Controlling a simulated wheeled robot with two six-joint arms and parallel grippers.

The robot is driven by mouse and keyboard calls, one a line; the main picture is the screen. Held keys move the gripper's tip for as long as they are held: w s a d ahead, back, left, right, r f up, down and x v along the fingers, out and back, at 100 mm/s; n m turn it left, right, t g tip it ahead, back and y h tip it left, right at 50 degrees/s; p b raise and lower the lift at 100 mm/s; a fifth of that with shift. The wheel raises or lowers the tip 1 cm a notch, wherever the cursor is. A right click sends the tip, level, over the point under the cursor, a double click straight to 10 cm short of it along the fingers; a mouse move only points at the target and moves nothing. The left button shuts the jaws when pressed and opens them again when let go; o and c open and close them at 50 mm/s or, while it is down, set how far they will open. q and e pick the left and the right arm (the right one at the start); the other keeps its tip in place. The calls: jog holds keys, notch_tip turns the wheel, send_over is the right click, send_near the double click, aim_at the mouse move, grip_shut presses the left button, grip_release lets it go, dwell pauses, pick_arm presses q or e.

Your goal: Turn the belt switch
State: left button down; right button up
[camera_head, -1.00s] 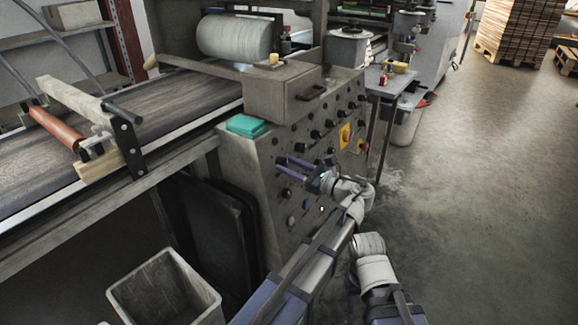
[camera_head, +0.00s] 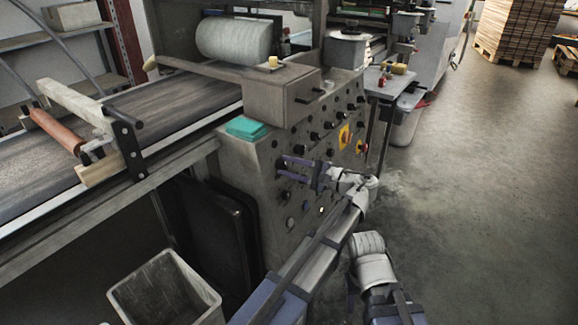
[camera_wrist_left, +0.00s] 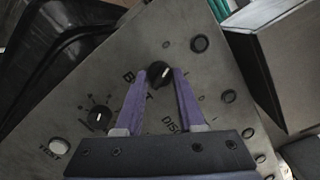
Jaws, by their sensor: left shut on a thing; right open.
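The belt switch (camera_wrist_left: 160,74) is a round black knob with a white pointer line, on the grey control panel (camera_head: 258,190). The lettering below it is partly hidden by a finger, with a "B" and a "T" readable. My left gripper (camera_head: 281,168) reaches the panel from the right in the head view. In the left wrist view, its two purple fingers (camera_wrist_left: 161,78) are shut on the knob, one on each side.
Another black knob (camera_wrist_left: 100,117) and a pale button (camera_wrist_left: 58,147) sit left of the fingers. A grey bin (camera_head: 165,285) stands below the conveyor (camera_head: 165,105).

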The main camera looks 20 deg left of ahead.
pick_arm(q)
jog(key=shift+n, duration=0.9)
pick_arm(e)
jog(key=shift+r, duration=0.25)
pick_arm(q)
jog(key=c, duration=0.5)
grip_release()
pick_arm(e)
jog(key=shift+d, duration=0.1)
